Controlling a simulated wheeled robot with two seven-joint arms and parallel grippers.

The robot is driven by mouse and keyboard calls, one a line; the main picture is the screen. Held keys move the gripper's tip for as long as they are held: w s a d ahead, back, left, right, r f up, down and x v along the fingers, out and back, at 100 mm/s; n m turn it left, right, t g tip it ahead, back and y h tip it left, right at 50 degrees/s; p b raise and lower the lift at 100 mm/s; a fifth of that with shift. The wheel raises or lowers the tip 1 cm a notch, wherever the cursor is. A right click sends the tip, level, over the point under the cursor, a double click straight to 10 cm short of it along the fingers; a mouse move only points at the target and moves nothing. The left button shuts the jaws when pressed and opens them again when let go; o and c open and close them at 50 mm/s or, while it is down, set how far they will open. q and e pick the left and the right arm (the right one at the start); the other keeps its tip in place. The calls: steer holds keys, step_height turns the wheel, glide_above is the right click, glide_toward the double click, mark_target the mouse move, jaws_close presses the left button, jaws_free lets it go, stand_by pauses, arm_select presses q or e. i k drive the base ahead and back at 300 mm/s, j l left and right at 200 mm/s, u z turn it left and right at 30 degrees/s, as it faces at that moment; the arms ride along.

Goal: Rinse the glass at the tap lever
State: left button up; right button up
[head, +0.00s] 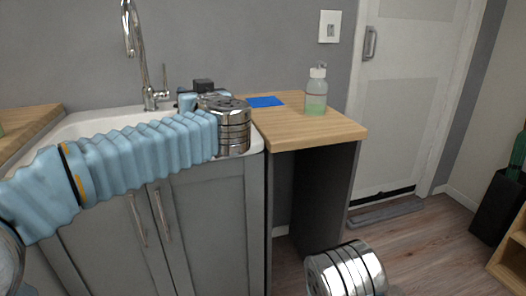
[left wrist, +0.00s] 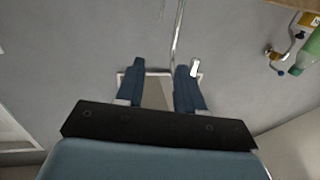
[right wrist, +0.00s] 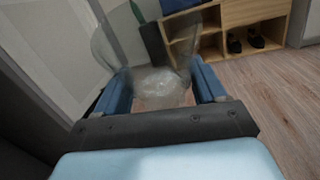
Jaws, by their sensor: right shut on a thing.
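The chrome tap (head: 130,35) rises at the back of the white sink (head: 85,125), with its lever (head: 165,78) upright on the right side. My left arm reaches across the sink front; its gripper is largely hidden behind its wrist in the head view. In the left wrist view my left gripper (left wrist: 160,80) has its fingers apart, with the tap spout (left wrist: 178,40) beyond them. In the right wrist view my right gripper (right wrist: 160,90) is shut on the clear glass (right wrist: 155,82), away from the sink. The glass is not seen in the head view.
A wooden counter (head: 335,128) right of the sink bears a green soap bottle (head: 316,95) and a blue cloth (head: 265,102). A white door (head: 400,110) stands beyond. A wooden shelf (right wrist: 235,15) with dark shoes shows in the right wrist view. Open floor (head: 430,240) lies at right.

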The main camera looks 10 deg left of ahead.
mark_target(165, 93)
steer(key=i+j, duration=0.35)
steer(key=j, duration=0.15)
steer(key=i+j, duration=0.35)
steer(key=j, duration=0.1)
